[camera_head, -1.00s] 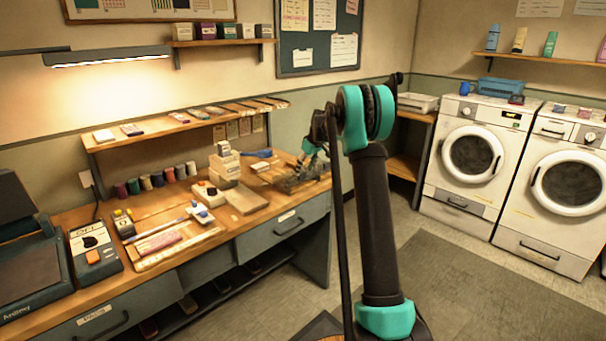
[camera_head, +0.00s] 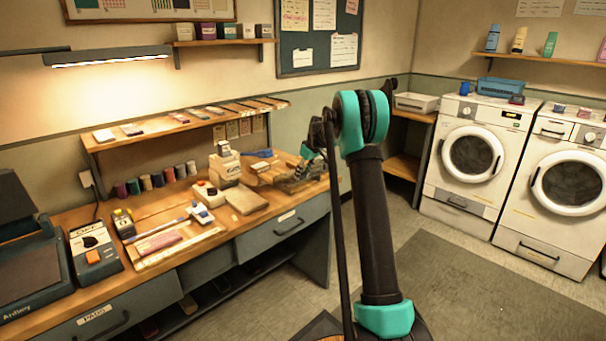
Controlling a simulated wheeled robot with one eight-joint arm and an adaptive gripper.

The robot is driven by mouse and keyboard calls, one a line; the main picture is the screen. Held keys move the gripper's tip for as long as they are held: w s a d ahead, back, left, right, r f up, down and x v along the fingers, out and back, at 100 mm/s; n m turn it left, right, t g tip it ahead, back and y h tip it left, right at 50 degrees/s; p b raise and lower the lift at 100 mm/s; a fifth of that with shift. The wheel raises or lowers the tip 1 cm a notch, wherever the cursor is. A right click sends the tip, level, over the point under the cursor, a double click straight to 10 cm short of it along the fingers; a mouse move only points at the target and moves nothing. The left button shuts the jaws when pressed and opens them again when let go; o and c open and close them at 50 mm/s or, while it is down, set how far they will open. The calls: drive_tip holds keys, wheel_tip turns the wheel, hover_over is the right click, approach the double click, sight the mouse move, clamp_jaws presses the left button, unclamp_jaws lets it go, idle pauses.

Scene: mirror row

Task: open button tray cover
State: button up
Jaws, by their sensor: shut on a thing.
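My gripper (camera_head: 306,166) is at the right end of the wooden workbench (camera_head: 150,210), low over the bench top, with my teal and black arm reaching to it from the right. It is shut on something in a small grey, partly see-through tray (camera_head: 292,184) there. The gripper is small and dark in this view, so the held part and the exact state of the tray's cover cannot be made out. The contents of the tray are also too small to tell.
A tan board (camera_head: 246,200) and a white stacked box (camera_head: 224,168) stand left of the tray. A blue item (camera_head: 258,153) lies behind. A raised shelf (camera_head: 185,125) runs along the wall. The floor (camera_head: 480,270) at right is clear.

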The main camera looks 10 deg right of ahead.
sight(293, 175)
clamp_jaws()
drive_tip(key=w+a, duration=0.2)
drive_tip(key=w, duration=0.1)
drive_tip(key=w+a, duration=0.2)
drive_tip(key=w, duration=0.1)
drive_tip(key=w+a, duration=0.2)
drive_tip(key=w, duration=0.1)
drive_tip(key=shift+a, duration=0.2)
drive_tip(key=o, duration=1.2)
unclamp_jaws()
drive_tip(key=shift+r, duration=0.1)
drive_tip(key=v, duration=1.1)
drive_tip(key=shift+s+r, duration=0.1)
drive_tip(key=shift+r, duration=0.3)
